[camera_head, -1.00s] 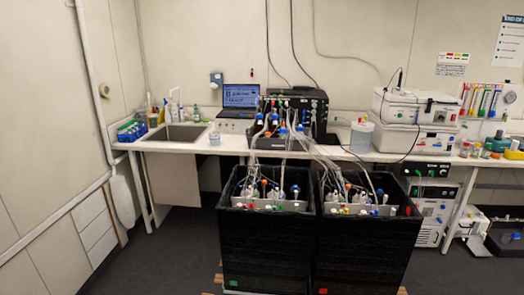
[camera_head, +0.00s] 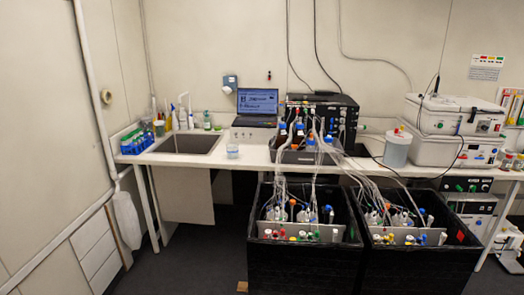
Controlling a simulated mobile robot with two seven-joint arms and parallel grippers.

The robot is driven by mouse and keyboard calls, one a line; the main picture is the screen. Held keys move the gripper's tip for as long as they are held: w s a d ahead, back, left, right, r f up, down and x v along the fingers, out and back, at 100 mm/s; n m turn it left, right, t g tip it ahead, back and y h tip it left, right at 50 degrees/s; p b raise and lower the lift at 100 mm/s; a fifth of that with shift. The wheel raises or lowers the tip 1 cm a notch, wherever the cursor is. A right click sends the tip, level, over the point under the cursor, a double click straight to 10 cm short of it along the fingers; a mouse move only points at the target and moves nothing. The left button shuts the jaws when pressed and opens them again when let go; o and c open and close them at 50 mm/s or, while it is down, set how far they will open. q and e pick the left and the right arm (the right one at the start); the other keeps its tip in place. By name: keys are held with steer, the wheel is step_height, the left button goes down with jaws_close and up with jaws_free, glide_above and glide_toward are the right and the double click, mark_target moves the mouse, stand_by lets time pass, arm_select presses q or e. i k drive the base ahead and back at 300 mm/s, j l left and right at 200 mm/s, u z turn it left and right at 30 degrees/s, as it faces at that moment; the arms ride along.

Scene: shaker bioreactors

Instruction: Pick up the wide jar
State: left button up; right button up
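A wide, translucent jar (camera_head: 397,149) with a pale lid stands upright on the white bench, just left of the stacked white instruments. A smaller, low clear jar or beaker (camera_head: 232,151) stands near the front edge of the bench, right of the sink. I cannot tell for certain which one the task names; the first is the larger and wider. Neither of my grippers is in view, and nothing touches either jar.
Two black crates (camera_head: 300,262) with bottles and tubing stand on the floor before the bench (camera_head: 262,160). A laptop (camera_head: 257,104), a black control unit (camera_head: 340,112) and a sink (camera_head: 186,144) line the bench. Floor (camera_head: 190,262) is clear left of the crates.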

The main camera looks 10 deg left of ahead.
mark_target(231, 149)
steer(key=i+j, duration=0.35)
steer(key=j, duration=0.15)
steer(key=i+j, duration=0.35)
steer(key=j, duration=0.15)
steer(key=i+j, duration=0.35)
steer(key=j, duration=0.15)
steer(key=i+j, duration=0.55)
steer(key=j, duration=0.25)
steer(key=i+j, duration=0.15)
steer(key=j, duration=0.2)
steer(key=i+j, duration=0.15)
steer(key=j, duration=0.25)
steer(key=i+j, duration=0.1)
steer(key=j, duration=0.65)
steer(key=i, duration=0.05)
